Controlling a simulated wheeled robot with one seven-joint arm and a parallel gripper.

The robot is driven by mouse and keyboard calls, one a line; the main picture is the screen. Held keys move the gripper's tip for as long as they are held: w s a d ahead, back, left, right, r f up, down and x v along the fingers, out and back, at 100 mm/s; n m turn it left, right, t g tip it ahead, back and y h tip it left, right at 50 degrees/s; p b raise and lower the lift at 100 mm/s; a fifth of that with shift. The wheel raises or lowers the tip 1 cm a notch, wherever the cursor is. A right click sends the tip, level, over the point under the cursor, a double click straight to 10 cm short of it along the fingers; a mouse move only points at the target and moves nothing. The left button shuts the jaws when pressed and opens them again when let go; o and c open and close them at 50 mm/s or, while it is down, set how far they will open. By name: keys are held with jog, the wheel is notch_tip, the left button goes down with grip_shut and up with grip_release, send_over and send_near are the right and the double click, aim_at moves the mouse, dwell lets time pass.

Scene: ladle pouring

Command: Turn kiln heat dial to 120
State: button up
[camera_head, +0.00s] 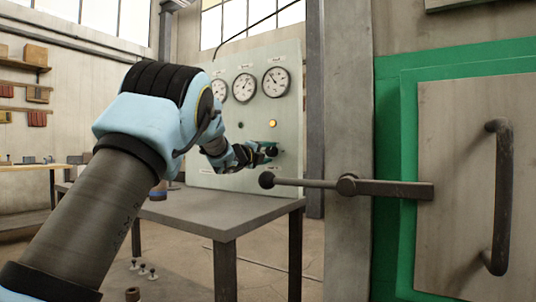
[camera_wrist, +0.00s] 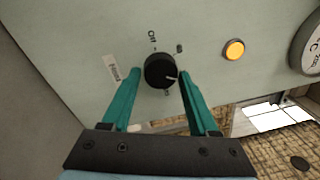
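The black round dial (camera_wrist: 159,72) is on the pale panel (camera_wrist: 80,30) in the wrist view. Its white pointer mark points right and slightly down. "Off" is printed above the dial, with small marks at its upper right and below; I cannot read these surely. A small label sits to its left, too blurred to read. My gripper (camera_wrist: 159,75) has its two teal fingers open, one on each side of the dial, with narrow gaps showing. In the head view my gripper (camera_head: 268,151) is at the panel's lower right and mostly hides the dial.
A lit amber lamp (camera_wrist: 235,50) is right of the dial. Three gauges (camera_head: 244,87) are higher on the panel. A grey table (camera_head: 215,213) stands in front of the panel. A green-framed door with a dark handle (camera_head: 499,195) and a latch bar (camera_head: 390,188) is at the right.

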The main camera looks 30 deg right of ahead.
jog(key=o, duration=0.3)
jog(key=v, duration=1)
jog(key=shift+a, duration=0.4)
jog(key=shift+s+f, duration=0.1)
jog(key=shift+s, duration=0.05)
